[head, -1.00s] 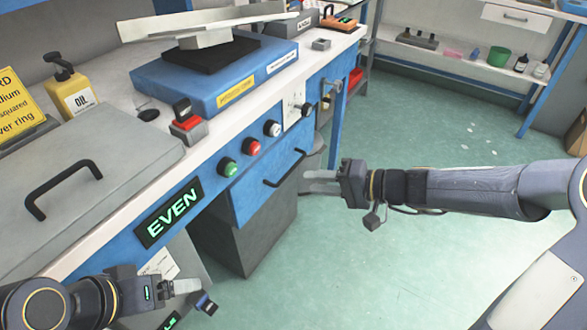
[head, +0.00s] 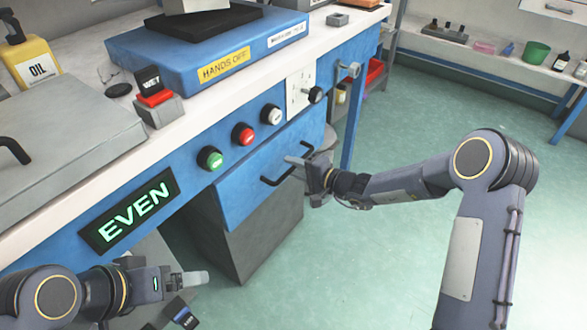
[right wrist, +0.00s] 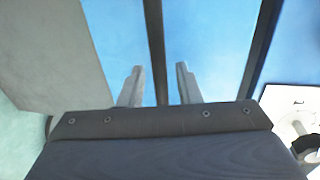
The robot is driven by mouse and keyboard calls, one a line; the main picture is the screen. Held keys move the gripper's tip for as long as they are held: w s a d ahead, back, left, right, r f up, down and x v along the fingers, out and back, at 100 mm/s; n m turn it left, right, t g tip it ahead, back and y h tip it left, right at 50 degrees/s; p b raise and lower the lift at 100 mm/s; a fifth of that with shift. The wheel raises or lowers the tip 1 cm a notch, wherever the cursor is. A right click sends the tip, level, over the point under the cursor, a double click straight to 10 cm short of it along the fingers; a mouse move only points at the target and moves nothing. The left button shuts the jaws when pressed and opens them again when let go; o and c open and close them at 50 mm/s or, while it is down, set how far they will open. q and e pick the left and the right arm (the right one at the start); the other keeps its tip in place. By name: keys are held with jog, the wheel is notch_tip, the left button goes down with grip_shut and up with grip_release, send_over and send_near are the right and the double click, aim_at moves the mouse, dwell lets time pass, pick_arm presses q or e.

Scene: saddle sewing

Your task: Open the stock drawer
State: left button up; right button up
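The stock drawer has a blue front (head: 240,190) and a black bar handle (head: 268,182), under the bench's row of knobs. The drawer looks shut. My right gripper (head: 292,164) is at the handle's right part. In the right wrist view, its two grey fingers (right wrist: 157,72) are apart, with the dark handle bar (right wrist: 155,35) running between them and a gap on each side. The blue drawer front (right wrist: 205,40) lies behind. My left gripper (head: 192,281) is low at the left, away from the drawer; its finger opening does not show clearly.
Green (head: 210,158), red (head: 243,134) and white (head: 271,114) knobs sit on the blue panel just above the drawer. A lit EVEN display (head: 130,215) is left of it. A dark grey cabinet (head: 265,235) stands below. The green floor (head: 380,250) at the right is open.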

jog(key=shift+w+a, duration=0.15)
jog(key=shift+a, duration=0.1)
grip_shut()
jog(key=shift+d, duration=0.1)
